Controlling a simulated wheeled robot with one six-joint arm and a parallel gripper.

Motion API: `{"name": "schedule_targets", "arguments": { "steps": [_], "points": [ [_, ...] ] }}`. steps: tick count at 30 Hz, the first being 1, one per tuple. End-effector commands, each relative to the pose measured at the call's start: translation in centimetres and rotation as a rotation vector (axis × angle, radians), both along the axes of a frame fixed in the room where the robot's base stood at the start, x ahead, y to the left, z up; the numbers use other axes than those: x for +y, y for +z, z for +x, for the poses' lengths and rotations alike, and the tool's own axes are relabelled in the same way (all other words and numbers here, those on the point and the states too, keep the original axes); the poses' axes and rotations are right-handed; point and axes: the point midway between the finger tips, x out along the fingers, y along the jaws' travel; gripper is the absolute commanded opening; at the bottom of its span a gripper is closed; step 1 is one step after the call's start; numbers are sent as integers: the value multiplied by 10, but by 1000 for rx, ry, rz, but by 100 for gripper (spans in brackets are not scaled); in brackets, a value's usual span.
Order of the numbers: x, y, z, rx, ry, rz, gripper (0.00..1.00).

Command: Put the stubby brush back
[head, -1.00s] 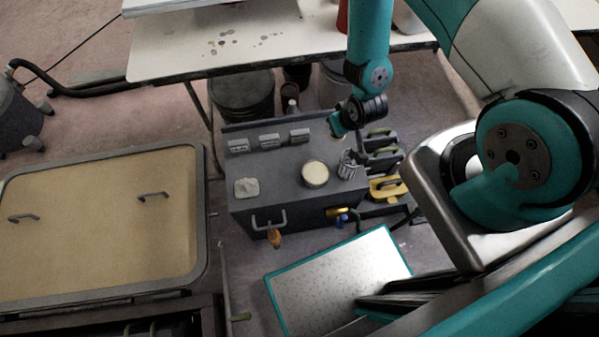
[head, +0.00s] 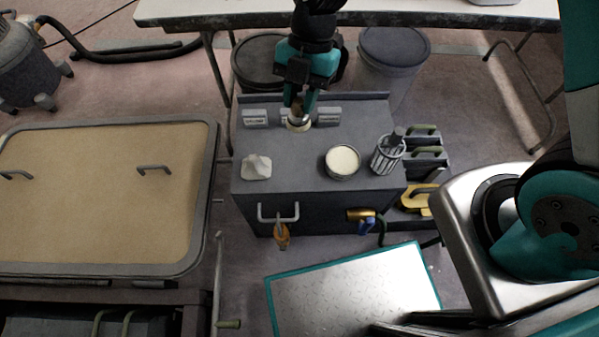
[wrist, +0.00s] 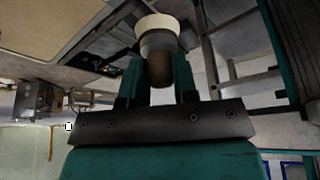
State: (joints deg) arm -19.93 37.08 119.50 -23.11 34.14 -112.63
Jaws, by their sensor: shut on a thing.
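My gripper (head: 299,108) is shut on the stubby brush (head: 297,126). In the wrist view the brush shows a brown handle (wrist: 159,70) between the fingers (wrist: 158,82) and a wide pale end pointing away from the gripper. In the head view the gripper points down over the back part of the grey bench box (head: 300,172), in front of the middle of three small label plates. The left plate (head: 255,118) and right plate (head: 328,116) show; the middle one is mostly hidden. I cannot tell whether the brush touches the box top.
On the box top stand a white lump on a pad (head: 257,167), a round cream-topped tin (head: 342,162) and a slatted metal cup (head: 387,155) holding a dark thing. Green-handled cases (head: 425,150) stand at the right. A pale table (head: 400,12) runs behind.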

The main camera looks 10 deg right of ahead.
Motion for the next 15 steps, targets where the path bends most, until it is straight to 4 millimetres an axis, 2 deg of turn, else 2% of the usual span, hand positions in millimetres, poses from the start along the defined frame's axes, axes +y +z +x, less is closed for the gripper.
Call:
{"name": "schedule_targets", "arguments": {
  "steps": [2, 5, 15],
  "points": [
    [2, -5, -2, 2, 42, -1, 8],
    [1, -24, -3, 6, 52, -3, 8],
    [1, -119, -4, 6, 48, -4, 8]
  ]
}}
